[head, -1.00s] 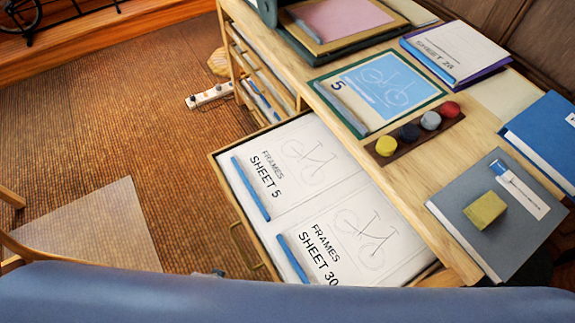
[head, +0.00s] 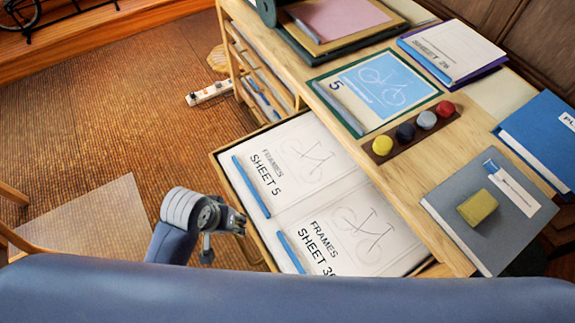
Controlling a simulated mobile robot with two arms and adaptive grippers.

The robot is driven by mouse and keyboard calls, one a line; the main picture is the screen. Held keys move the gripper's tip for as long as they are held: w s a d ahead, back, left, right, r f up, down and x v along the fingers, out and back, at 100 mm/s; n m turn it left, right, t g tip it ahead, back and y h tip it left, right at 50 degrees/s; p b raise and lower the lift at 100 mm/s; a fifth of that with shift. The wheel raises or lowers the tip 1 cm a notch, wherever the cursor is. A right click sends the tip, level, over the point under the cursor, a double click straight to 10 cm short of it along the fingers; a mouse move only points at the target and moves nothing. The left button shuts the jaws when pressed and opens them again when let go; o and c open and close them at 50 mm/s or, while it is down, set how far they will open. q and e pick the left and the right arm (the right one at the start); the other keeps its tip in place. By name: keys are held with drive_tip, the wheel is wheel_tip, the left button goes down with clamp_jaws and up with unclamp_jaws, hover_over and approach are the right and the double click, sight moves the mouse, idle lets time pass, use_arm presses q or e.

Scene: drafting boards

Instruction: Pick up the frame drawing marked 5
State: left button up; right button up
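The drawing labelled FRAMES SHEET 5 (head: 305,165) lies flat in the open drawer, in its far half. It is a white sheet with a faint bicycle frame and a blue strip (head: 251,187) along its left edge. A similar FRAMES sheet (head: 355,230) with a higher number lies beside it in the near half. My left gripper (head: 236,224) is just left of the drawer's front, apart from both sheets. Its fingers are small and partly turned away, so their opening is unclear. My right gripper is not in view.
On the desktop, a blue bicycle print marked 5 (head: 378,88) lies on a green board. Near it are a rack of coloured knobs (head: 405,133), a grey folder (head: 510,232) with a yellow block (head: 477,208), and a blue binder (head: 545,140). A chair (head: 95,240) stands at left.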

use_arm(q)
drive_tip(key=w+d+f+n+g, duration=0.1)
drive_tip(key=w+d+n, duration=0.2)
drive_tip(key=w, duration=0.5)
drive_tip(key=n+g+y, duration=0.1)
drive_tip(key=n+g, duration=0.1)
drive_tip(key=n, duration=0.2)
hover_over(249, 184)
wheel_tip(249, 184, down, 4)
drive_tip(key=shift+a+f, duration=0.15)
drive_tip(key=shift+f, duration=0.05)
drive_tip(key=shift+d+f+b, duration=0.2)
drive_tip(key=shift+f+b, duration=0.1)
drive_tip(key=shift+f, duration=2.35)
clamp_jaws()
